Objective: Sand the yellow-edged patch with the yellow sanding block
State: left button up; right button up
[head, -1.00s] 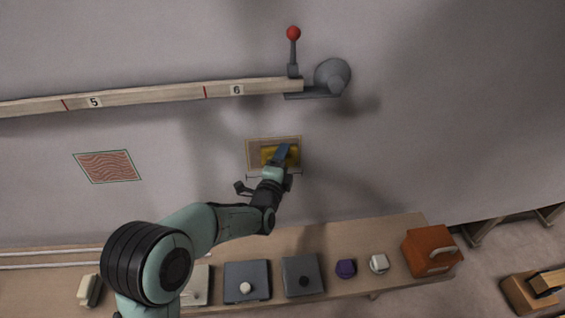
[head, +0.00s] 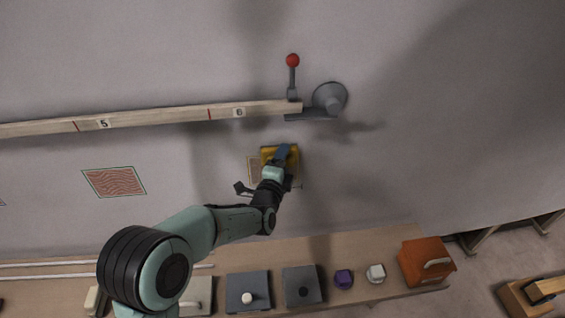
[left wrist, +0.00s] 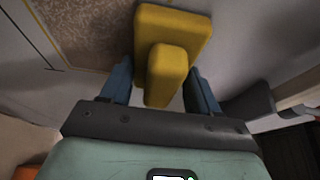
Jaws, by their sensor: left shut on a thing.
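The yellow sanding block (head: 266,153) is in my left gripper (head: 281,160). The left wrist view shows the block's broad pad and raised grip (left wrist: 166,72) between the two blue fingers, which are shut on it (left wrist: 160,85). The yellow-edged patch (head: 254,170) is on the grey hull wall behind the block. The block covers its upper middle and right; a brownish, speckled part shows at the left. In the left wrist view, the patch (left wrist: 85,28) lies left of the block. I cannot tell if the pad touches the surface. My right gripper is out of view.
A green-edged patch (head: 114,181) with red wavy lines is on the wall to the left. A numbered wooden rail (head: 160,118) and a red-knobbed lever (head: 292,75) are above. Below is a bench (head: 390,240) with grey lidded boxes, a purple block (head: 343,279) and an orange toolbox (head: 427,262).

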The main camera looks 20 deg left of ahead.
pick_arm(q)
jog(key=shift+f+b, duration=4.75)
jog(key=shift+f, duration=1.95)
notch_tip(320, 180, up, 8)
jog(key=p, duration=0.5)
jog(key=shift+p, duration=0.35)
jog(key=shift+r+p, duration=2.2)
jog(key=shift+r, duration=0.65)
notch_tip(320, 180, down, 14)
jog(key=b, duration=0.9)
jog(key=shift+s+r+b, duration=0.15)
jog(key=shift+s+b, duration=0.05)
jog(key=shift+b, duration=0.15)
